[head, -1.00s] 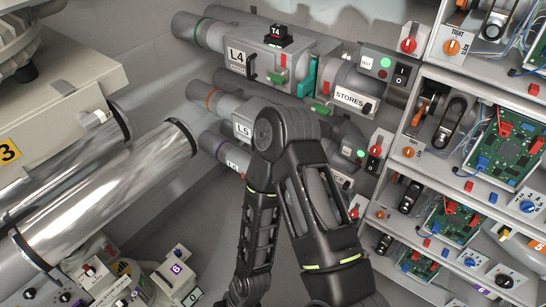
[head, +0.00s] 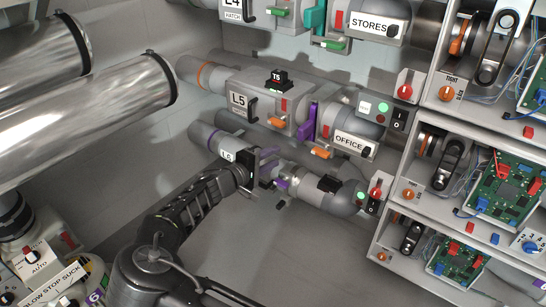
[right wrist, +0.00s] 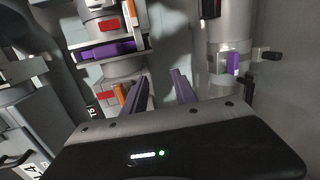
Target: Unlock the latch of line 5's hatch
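The line 5 hatch box (head: 236,82) carries an L5 label, a black handle (head: 252,107) and a red patch. Its small orange latch (head: 277,122) is on the lower front edge. In the right wrist view an orange latch (right wrist: 119,93) shows beside a red patch, just left of the left finger. My right gripper (head: 268,165) is below the line 5 hatch, in front of the L6 pipe. Its two fingers (right wrist: 160,88) are apart with nothing between them, and contact with the latch cannot be seen. My left gripper is not in view.
A purple lever (head: 307,120) and the OFFICE section (head: 350,143) with an orange latch (head: 320,152) are to the right. The L6 pipe (head: 222,142) runs close below. Shelves with circuit boards (head: 505,180) stand at right. Large shiny tubes (head: 80,120) are at left.

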